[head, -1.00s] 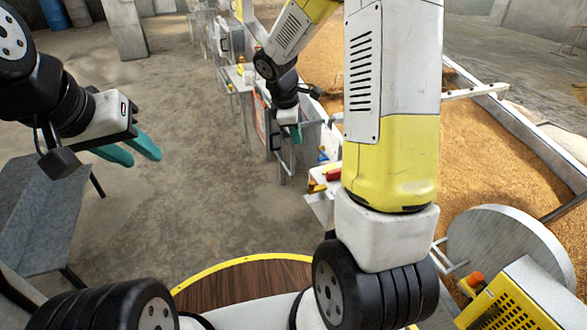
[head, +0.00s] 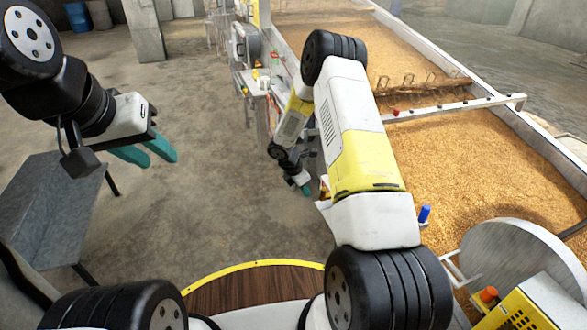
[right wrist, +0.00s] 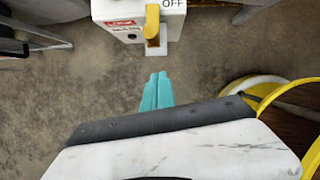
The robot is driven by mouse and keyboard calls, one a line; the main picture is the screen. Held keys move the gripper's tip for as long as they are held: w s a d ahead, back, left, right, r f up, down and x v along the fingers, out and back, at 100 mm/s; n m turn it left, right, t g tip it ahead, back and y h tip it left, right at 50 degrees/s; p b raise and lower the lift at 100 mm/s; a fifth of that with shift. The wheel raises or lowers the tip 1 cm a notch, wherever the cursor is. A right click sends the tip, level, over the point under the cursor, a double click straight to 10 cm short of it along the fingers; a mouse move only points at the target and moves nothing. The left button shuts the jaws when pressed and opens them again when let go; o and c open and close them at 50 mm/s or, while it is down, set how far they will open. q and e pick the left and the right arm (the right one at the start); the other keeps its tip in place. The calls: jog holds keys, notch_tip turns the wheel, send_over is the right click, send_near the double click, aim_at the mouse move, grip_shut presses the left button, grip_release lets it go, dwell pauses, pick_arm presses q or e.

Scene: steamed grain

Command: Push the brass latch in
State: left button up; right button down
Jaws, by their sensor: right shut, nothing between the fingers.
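In the right wrist view a white box with a red label and the word OFF carries a yellow lever (right wrist: 152,22) with a pale block under it. No part is clearly recognisable as a brass latch; I cannot tell whether the yellow lever is it. My right gripper (right wrist: 157,76) has its teal fingers pressed together, empty, just below the box in the picture and apart from it. In the head view my right gripper (head: 306,189) hangs low beyond my right arm, which hides much of the box area. My left gripper (head: 146,154) is open and empty at the left.
A grey metal table (head: 45,205) stands at the left. A long trough of grain (head: 470,150) fills the right, with a round metal lid (head: 512,255) and a yellow slotted box (head: 520,305) in front. Concrete floor (head: 210,170) is clear between the table and the trough.

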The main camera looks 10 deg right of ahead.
aim_at(320, 198)
jog(key=shift+w+d+f, duration=0.3)
jog(key=shift+d+f, duration=0.15)
jog(key=shift+d, duration=0.35)
jog(key=shift+w+d+f, duration=0.25)
jog(key=shift+d+f, duration=0.2)
jog(key=shift+d, duration=0.35)
jog(key=shift+w+d+f, duration=0.3)
jog(key=shift+d+f, duration=0.15)
jog(key=shift+d, duration=0.35)
